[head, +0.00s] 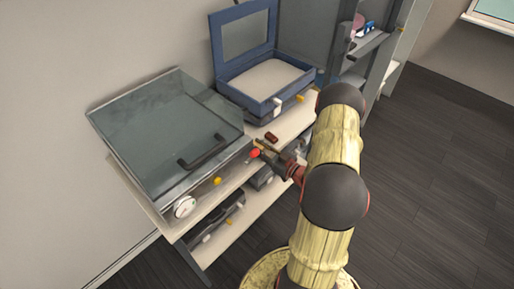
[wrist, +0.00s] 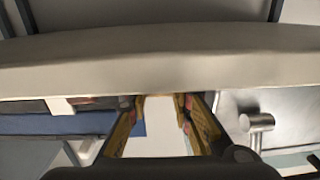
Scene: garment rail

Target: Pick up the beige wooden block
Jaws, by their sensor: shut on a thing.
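My gripper (head: 260,146) is at the front edge of the upper shelf, beside the glass-lidded box, in the head view. In the wrist view my gripper (wrist: 159,104) has its two yellowish fingers apart, with a pale beige patch between their tips. It is closed on this thing, which looks like the beige wooden block (wrist: 158,112). Most of the block is hidden by the fingers and by a broad beige edge across the wrist view. I cannot make out the block clearly in the head view.
A glass-lidded box (head: 165,125) with a dark handle stands left on the shelf (head: 288,126). An open blue box (head: 245,88) stands behind. A small dark red object (head: 271,137) lies close to my gripper. A lower shelf (head: 225,236) holds dark boxes. Dark floor is free at right.

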